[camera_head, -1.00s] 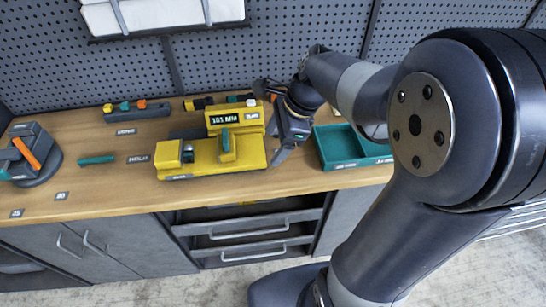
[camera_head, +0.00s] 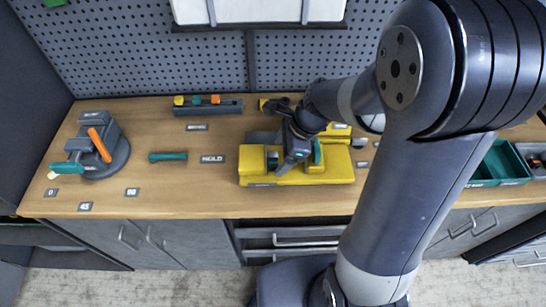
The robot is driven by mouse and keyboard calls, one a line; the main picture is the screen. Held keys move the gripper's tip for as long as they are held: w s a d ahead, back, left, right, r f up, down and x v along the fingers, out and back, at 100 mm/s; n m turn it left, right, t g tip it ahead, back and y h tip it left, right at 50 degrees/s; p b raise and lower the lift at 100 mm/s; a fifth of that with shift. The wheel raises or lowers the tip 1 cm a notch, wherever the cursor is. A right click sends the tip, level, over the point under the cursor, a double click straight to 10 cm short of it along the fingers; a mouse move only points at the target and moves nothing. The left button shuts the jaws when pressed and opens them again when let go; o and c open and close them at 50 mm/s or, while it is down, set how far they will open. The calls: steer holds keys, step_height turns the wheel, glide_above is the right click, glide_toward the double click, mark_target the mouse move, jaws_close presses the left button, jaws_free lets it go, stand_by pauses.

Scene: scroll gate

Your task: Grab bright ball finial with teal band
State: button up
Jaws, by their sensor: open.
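I cannot clearly make out a bright ball finial with a teal band. A yellow machine (camera_head: 325,172) sits on the bench below my arm. A small bright part with a dark surround (camera_head: 272,159) shows in its left end, too small to identify. A teal upright piece (camera_head: 318,154) stands on the machine just right of my gripper. My gripper (camera_head: 284,168) is open and points down over the left half of the machine. I cannot tell whether it touches anything. My arm hides part of the machine's back and right.
A dark vise-like fixture (camera_head: 105,150) with an orange handle stands at the left. A teal bar (camera_head: 168,156) lies between it and the machine. A rack (camera_head: 208,105) with coloured pieces is behind. A teal tray (camera_head: 500,165) is at the right. Front-left bench has small labels.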

steer(key=shift+x, duration=0.75)
steer(key=shift+c, duration=0.3)
steer(key=c, duration=1.1)
steer(key=shift+c, duration=0.2)
